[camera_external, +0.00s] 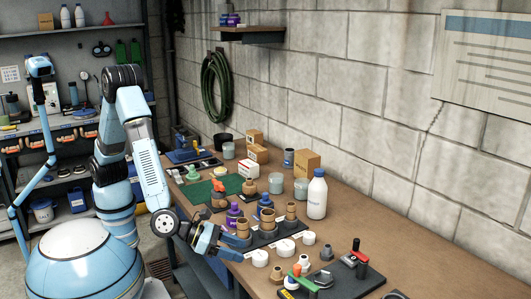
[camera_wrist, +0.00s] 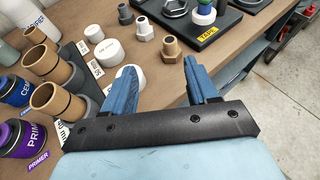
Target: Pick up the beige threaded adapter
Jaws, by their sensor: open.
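The beige threaded adapter (camera_wrist: 171,47) stands on the workbench in the wrist view, just beyond the space between my fingertips. It is a short tan fitting with a hex collar. In the external view it (camera_external: 277,274) stands near the bench's front edge, to the right of my gripper (camera_external: 238,249). My gripper (camera_wrist: 160,73) is open and empty, its two blue fingers spread apart. The fingers do not touch the adapter.
An off-white adapter (camera_wrist: 144,28) and a grey adapter (camera_wrist: 125,14) stand behind the beige one. White caps (camera_wrist: 109,52) and tan pipe fittings (camera_wrist: 56,103) lie to the left. A black tool tray (camera_wrist: 206,39) is to the right. A white bottle (camera_external: 317,195) stands farther back.

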